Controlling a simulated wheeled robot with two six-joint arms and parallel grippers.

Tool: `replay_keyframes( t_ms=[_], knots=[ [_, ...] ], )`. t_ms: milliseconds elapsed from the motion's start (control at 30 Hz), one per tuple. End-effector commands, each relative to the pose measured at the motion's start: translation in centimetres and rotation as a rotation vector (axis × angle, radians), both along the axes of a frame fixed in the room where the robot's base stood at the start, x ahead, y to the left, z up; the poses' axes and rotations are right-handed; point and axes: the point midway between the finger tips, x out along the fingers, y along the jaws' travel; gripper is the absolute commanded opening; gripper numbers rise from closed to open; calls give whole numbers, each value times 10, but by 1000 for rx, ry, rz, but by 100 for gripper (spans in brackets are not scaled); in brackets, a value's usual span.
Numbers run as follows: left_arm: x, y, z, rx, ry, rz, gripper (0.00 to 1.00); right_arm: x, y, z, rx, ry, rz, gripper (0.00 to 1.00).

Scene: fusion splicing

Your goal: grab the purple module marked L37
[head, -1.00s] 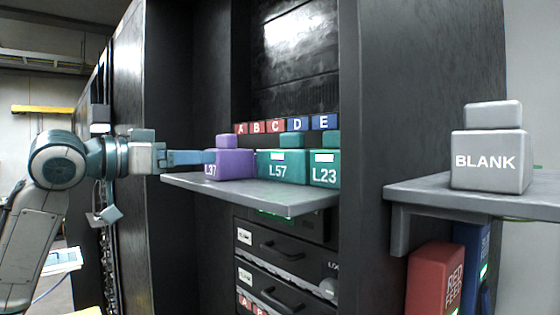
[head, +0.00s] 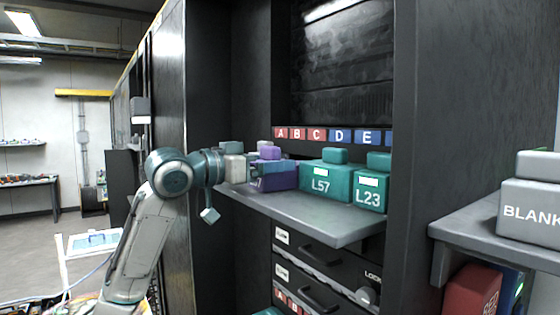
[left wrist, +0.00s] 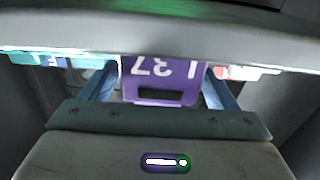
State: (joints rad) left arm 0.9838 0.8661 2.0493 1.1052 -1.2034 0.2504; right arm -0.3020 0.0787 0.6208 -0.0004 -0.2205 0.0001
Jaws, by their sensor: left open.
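In the left wrist view the module (left wrist: 160,72) appears upside down between the two blue fingers of my gripper (left wrist: 158,88), with a gap visible on each side. The gripper is open. The fingertips are partly hidden by a grey edge across that view. My right gripper is not in view.
Teal modules L57 (head: 326,182) and L23 (head: 370,190) stand to the right on the grey shelf (head: 330,223). Dark cabinet walls enclose the shelf. A grey BLANK module (head: 530,207) stands on a side shelf (head: 462,228). Drawers with handles are below.

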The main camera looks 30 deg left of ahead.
Motion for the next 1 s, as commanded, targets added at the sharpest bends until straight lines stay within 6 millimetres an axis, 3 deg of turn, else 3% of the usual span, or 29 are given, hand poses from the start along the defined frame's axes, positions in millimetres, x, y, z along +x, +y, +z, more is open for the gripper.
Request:
replay_keyframes(
  t_ms=[367, 633, 1000],
  knots=[
    [9, -4, -1, 0, 0, 0, 82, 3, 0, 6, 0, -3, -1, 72],
    [8, -4, -1, 0, 0, 0, 29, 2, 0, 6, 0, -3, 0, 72],
    [8, -4, 3, -1, -3, 0, 28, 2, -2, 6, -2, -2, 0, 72]
  ],
)
